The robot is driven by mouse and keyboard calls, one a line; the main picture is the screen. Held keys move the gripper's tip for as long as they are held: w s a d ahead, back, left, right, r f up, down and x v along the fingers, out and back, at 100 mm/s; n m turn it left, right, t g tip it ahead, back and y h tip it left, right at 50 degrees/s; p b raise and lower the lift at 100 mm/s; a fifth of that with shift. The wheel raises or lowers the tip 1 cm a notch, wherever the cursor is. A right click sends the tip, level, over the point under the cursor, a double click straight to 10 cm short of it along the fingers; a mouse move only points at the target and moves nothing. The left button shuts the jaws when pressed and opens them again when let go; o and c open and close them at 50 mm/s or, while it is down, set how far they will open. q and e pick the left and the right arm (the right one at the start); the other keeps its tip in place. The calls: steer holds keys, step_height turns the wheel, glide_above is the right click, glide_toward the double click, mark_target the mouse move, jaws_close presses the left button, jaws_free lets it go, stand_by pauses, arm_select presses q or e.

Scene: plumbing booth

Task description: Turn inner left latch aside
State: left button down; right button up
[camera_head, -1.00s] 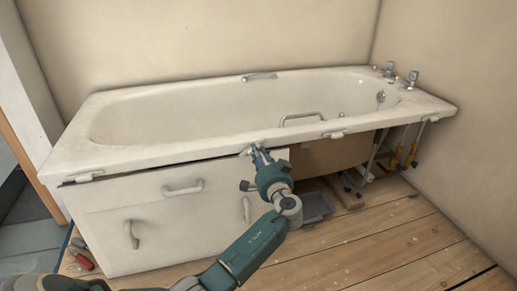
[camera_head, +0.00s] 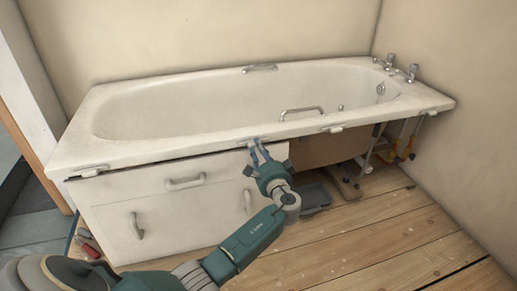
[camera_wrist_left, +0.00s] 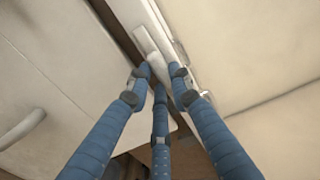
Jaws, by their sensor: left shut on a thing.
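The inner left latch (camera_head: 252,143) is a small white tab under the bath's front rim, above the right part of the white panel (camera_head: 160,205). In the left wrist view the latch (camera_wrist_left: 153,45) is a pale bar lying along the gap between rim and panel. My left gripper (camera_head: 257,151) reaches up to it from below. In the left wrist view its blue fingers (camera_wrist_left: 161,78) are shut on the latch's near end, which they partly hide. My right gripper is not in view.
Other latches sit along the rim, at the far left (camera_head: 88,171) and right of the gripper (camera_head: 333,129). The panel carries a horizontal handle (camera_head: 185,183) and upright ones. Pipes (camera_head: 405,140) show under the right end. The wooden floor (camera_head: 400,235) is mostly clear.

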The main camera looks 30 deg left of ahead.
arm_select(q)
steer(key=shift+f, duration=0.1)
steer(key=c, duration=1.5)
jaws_free()
steer(key=shift+c, duration=0.2)
steer(key=v, duration=1.2)
steer(key=shift+d, duration=0.1)
